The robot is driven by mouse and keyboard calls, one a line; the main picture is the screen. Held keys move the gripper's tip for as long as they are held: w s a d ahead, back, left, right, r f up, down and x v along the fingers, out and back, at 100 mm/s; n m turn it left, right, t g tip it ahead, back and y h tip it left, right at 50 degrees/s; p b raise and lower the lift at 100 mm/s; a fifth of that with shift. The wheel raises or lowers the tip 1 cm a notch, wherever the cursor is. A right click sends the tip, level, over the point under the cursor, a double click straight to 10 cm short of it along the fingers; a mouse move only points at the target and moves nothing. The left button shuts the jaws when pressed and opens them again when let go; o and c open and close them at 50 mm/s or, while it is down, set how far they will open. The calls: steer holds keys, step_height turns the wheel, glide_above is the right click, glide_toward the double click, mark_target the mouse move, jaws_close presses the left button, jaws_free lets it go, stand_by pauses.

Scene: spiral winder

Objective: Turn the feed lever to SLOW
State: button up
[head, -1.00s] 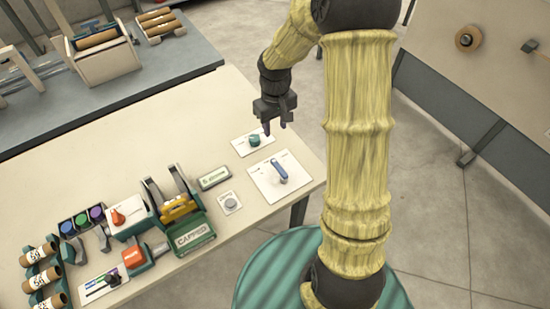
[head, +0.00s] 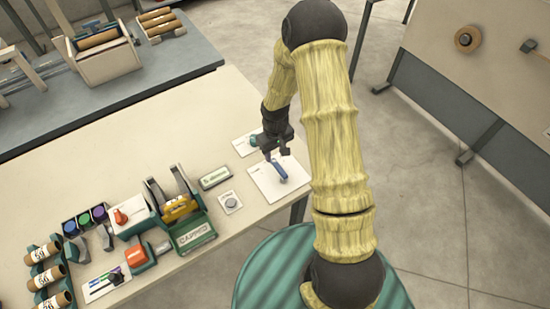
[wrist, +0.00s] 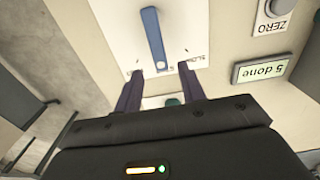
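The feed lever (head: 278,168) is a blue bar on a white plate (head: 270,187) near the right end of the table. In the wrist view the blue lever (wrist: 152,38) points roughly straight between printed marks, and the word SLOW (wrist: 196,57) is partly visible at the plate's edge, near one fingertip. My gripper (head: 276,156) is just above the lever's plate. Whether either finger touches the lever cannot be told.
A teal knob on a small white plate (head: 240,146) sits behind the gripper. A grey ZERO button (head: 231,202) and a display reading "5 done" (wrist: 261,69) are beside the lever plate. The green CAPPED holder (head: 194,236) stands to the left. The table's back middle is clear.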

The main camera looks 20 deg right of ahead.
mark_target(275, 162)
steer(key=shift+f+p, duration=0.3)
steer(key=shift+f, duration=1.9)
jaws_close()
